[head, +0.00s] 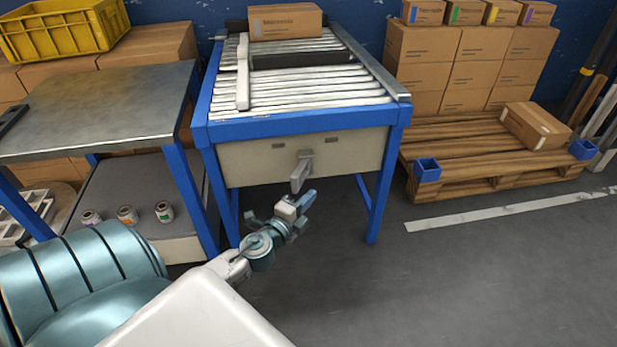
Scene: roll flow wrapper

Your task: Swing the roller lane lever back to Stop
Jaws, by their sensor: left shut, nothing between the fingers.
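The roller lane (310,88) has a blue frame and steel rollers and stands in the middle of the head view. Its grey lever (300,172) sits on the beige front panel (342,150), with the handle hanging down and leaning slightly left. My left gripper (307,199) is shut and empty, just below the lever's lower end. I cannot tell whether it touches the lever. Any Stop marking is too small to read. My right gripper is not in view.
A cardboard box (285,21) rests at the lane's far end. A metal-topped table (95,110) stands to the left, with several small cans on its lower shelf. A wooden pallet (470,150) with boxes is at the right. The floor (450,270) in front is clear.

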